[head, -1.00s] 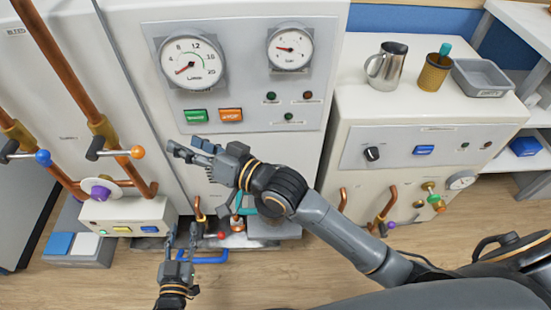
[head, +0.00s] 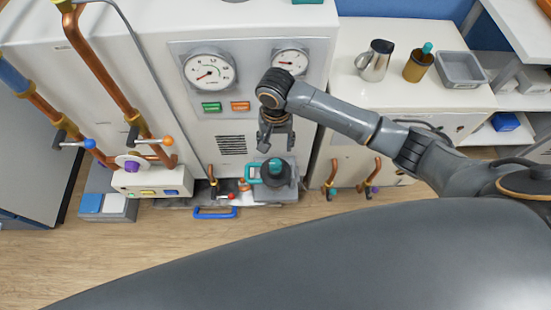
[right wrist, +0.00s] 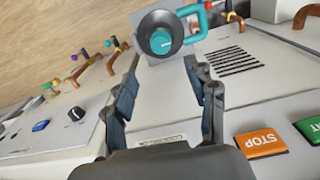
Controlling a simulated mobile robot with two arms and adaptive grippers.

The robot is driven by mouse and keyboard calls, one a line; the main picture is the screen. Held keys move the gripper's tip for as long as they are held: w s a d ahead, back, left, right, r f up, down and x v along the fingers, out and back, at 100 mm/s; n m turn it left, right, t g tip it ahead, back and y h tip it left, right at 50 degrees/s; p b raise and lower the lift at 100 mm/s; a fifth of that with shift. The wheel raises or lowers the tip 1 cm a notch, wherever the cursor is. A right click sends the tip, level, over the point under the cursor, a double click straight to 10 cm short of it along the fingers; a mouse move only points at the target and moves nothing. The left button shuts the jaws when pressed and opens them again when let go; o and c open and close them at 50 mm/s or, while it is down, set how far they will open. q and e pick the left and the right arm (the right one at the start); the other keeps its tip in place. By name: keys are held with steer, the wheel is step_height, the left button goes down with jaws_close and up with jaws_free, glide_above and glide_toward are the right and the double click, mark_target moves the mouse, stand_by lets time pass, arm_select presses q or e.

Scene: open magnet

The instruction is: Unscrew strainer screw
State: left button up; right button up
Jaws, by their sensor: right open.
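A dark round fitting (head: 276,172) with a teal centre sits low at the machine's front, on a grey block; I take it to be the strainer part. In the right wrist view its teal round cap (right wrist: 160,42) faces me, with a teal handle (right wrist: 203,22) beside it. Which piece is the strainer screw I cannot tell for sure. My right gripper (head: 275,146) points down just above the fitting; it is open and empty. In the right wrist view its fingertips (right wrist: 162,62) stand apart on either side of the fitting's lower part, nearer to me. My left gripper is not in view.
The machine front has gauges (head: 209,69), a green button (head: 212,106), an orange STOP button (head: 241,106) and a vent (head: 231,145). A blue handle (head: 215,213) lies low to the left. Copper pipes (head: 108,75) stand at left. A steel mug (head: 375,61) is on the right cabinet.

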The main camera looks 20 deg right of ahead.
mark_target(276, 163)
step_height(276, 163, down, 11)
steer(key=shift+f+b, duration=0.15)
steer(key=shift+b, duration=0.5)
steer(key=c, duration=1.1)
